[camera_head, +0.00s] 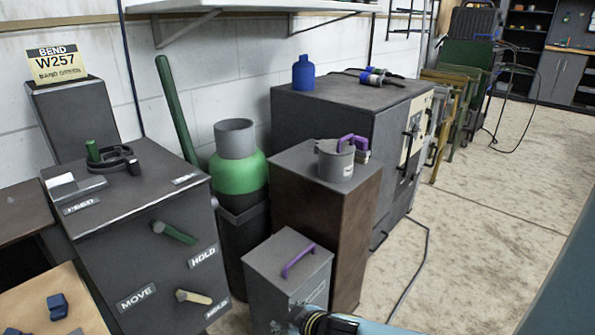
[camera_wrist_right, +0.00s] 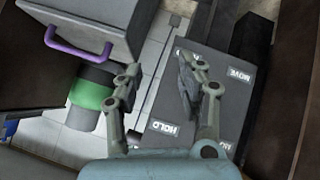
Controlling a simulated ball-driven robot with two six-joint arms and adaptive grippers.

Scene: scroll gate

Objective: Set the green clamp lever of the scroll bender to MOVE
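The scroll bender (camera_head: 110,265) is a dark grey cabinet at the left of the head view. The green clamp lever (camera_head: 178,234) is on its front and slants down to the right, its right end near the upper HOLD label (camera_head: 203,256). A MOVE label (camera_head: 136,298) is lower left on the front. My right gripper (camera_head: 306,320) is at the bottom edge, right of the bender and apart from the lever. In the right wrist view the right gripper (camera_wrist_right: 160,72) is open and empty, with the labelled bender front beyond; the green lever cannot be made out there. My left gripper is out of view.
A cream lever (camera_head: 195,297) sits below the green one, beside a lower HOLD label (camera_head: 217,308). A grey box with a purple handle (camera_head: 298,260) stands close to my right gripper. A green cylinder (camera_head: 238,170) stands behind the bender. Open floor (camera_head: 480,240) is at right.

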